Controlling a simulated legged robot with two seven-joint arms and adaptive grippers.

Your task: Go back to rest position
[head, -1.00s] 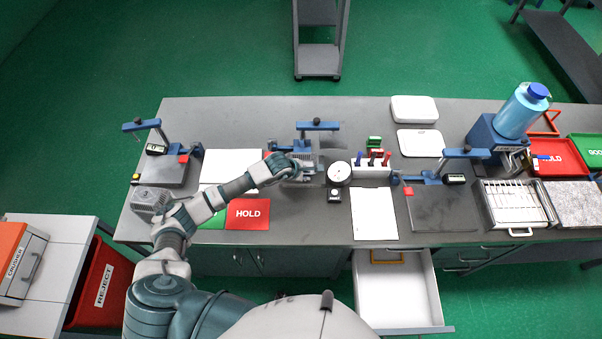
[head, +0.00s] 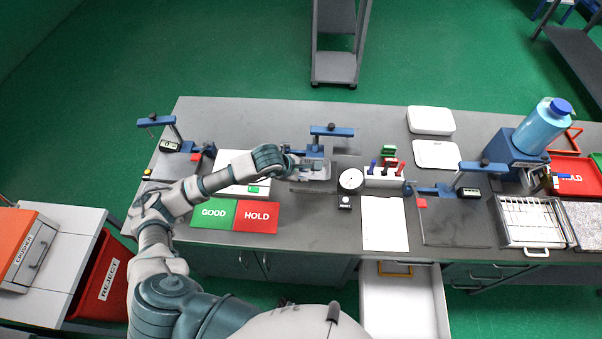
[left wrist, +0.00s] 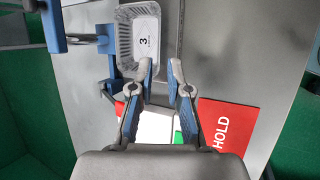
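My left gripper (head: 298,164) is at the middle clamp fixture (head: 330,131), reaching in from the left. A foil tray (head: 316,170) with a label reading 3 sits by the fixture. It also shows in the left wrist view (left wrist: 126,38), just beyond the left fingertip. That fingertip overlaps the tray's corner in the picture; I cannot tell whether it touches. My right gripper is out of view.
Green GOOD (head: 213,212) and red HOLD (head: 257,216) cards lie below my forearm. A dial gauge (head: 350,180) stands right of the tray. An open drawer (head: 402,300) juts from the bench front. A red REJECT bin (head: 108,280) stands at lower left.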

